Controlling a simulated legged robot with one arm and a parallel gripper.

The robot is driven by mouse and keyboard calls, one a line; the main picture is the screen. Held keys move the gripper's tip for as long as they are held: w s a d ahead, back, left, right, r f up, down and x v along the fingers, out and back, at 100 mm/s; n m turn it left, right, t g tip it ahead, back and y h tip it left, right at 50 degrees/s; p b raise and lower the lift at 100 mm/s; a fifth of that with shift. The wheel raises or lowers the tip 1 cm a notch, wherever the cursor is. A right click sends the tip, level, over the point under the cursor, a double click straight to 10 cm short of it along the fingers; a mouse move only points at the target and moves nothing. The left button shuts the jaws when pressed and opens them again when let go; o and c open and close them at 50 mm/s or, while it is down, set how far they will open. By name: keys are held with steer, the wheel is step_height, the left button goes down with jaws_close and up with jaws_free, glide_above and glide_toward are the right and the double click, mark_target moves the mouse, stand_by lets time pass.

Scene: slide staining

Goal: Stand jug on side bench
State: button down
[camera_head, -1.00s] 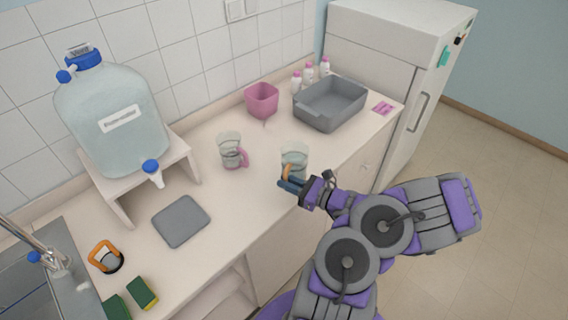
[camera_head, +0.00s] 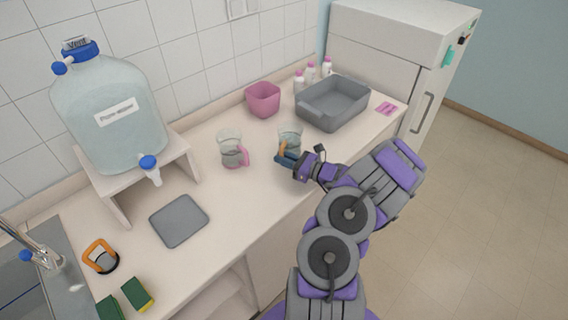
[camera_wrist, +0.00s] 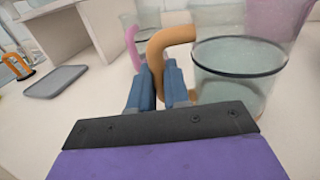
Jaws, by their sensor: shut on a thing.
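A clear jug with an orange handle (camera_head: 291,136) is at the front of the bench, and my gripper (camera_head: 286,159) is shut on its handle. In the wrist view the blue fingers of my gripper (camera_wrist: 160,88) close on the orange handle, with the clear jug (camera_wrist: 238,75) upright to the right. Whether its base touches the bench is hard to tell. A second clear jug with a pink handle (camera_head: 231,148) stands to its left, apart from it. The bench (camera_head: 205,262) is pale and runs along the tiled wall.
A pink bin (camera_head: 263,99), a grey basin (camera_head: 334,103) and several small bottles stand at the back right. A large water container (camera_head: 112,115) sits on a white stand at left. A grey mat (camera_head: 179,221), an orange-handled item (camera_head: 100,256) and sponges lie nearer the sink.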

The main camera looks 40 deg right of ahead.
steer(key=shift+f, duration=0.85)
steer(key=shift+r, duration=0.1)
steer(key=c, duration=1.1)
jaws_free()
steer(key=shift+s, duration=0.1)
